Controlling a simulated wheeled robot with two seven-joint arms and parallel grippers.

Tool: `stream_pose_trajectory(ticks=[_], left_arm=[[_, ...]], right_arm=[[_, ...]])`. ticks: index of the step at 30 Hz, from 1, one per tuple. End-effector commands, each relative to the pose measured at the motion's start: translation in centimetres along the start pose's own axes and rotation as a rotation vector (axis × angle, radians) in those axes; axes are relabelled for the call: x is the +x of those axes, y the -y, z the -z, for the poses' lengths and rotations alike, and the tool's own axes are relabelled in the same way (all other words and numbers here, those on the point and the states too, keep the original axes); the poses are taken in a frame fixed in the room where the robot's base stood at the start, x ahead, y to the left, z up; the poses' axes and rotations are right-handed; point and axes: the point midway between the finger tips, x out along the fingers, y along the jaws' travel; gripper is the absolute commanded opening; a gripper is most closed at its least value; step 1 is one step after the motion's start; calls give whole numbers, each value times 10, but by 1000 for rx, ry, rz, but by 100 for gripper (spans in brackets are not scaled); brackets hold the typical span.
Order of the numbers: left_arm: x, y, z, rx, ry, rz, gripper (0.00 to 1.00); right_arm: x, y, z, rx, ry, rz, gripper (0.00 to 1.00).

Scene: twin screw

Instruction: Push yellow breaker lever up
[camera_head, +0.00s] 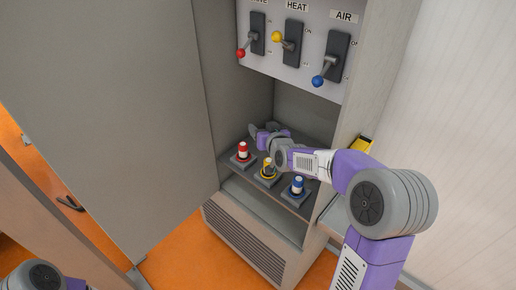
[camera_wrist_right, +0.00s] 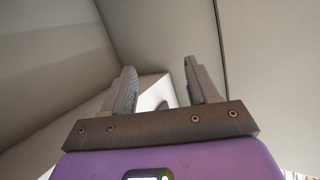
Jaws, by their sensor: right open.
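The yellow-knobbed breaker lever (camera_head: 277,36) is on the HEAT switch plate, between the red lever and the blue lever. Its knob sits at the upper left of its plate, while the red and blue knobs hang low. My right gripper (camera_head: 256,133) is inside the cabinet, below the breaker panel and above the shelf, away from the yellow lever. In the right wrist view its two fingers (camera_wrist_right: 160,68) are apart with nothing clearly held. My left gripper is out of view; only a bit of my left arm shows at lower left.
The red lever (camera_head: 240,53) and blue lever (camera_head: 318,81) flank the yellow one. Red (camera_head: 242,149), yellow (camera_head: 267,168) and blue (camera_head: 298,186) capped pieces stand on the shelf. The open cabinet door (camera_head: 110,100) is at left, and the cabinet's side wall (camera_head: 372,70) at right.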

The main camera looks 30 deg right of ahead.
Motion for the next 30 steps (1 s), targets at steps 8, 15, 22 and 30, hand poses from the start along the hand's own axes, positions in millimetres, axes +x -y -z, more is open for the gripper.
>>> stream_pose_trajectory(ticks=[8,15,22,30], left_arm=[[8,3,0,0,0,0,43],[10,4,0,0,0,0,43],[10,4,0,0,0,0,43],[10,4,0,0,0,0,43]], right_arm=[[10,7,-47,8,76,11,59],[12,10,-63,11,104,16,59],[12,10,-64,12,105,16,59],[12,10,-64,12,105,16,59]])
